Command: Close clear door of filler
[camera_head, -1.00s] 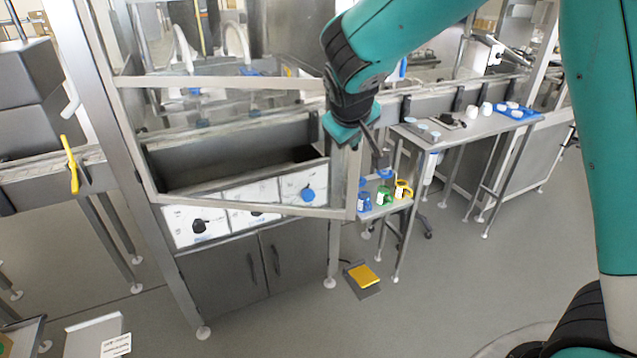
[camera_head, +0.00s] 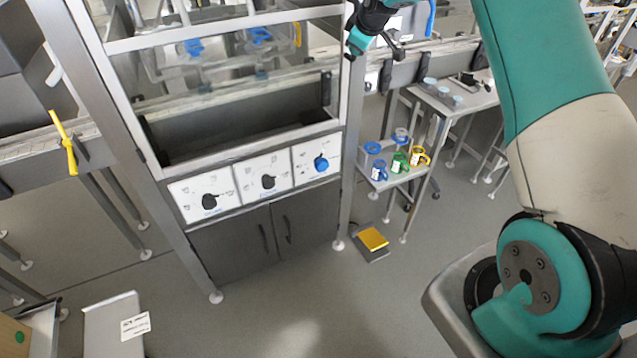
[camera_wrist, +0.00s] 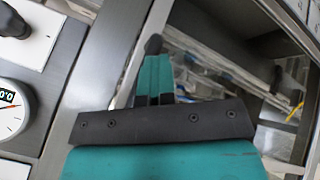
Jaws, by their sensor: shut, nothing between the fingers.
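The clear door (camera_head: 250,143) of the filler is a see-through panel in a pale metal frame. The filler's steel trough (camera_head: 235,132) shows below and through the door.
Control panels with knobs (camera_head: 268,182) sit below the door. A small shelf (camera_head: 395,178) with coloured cups and a side table (camera_head: 455,108) stand to the right. A yellow pedal (camera_head: 372,239) lies on the floor.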

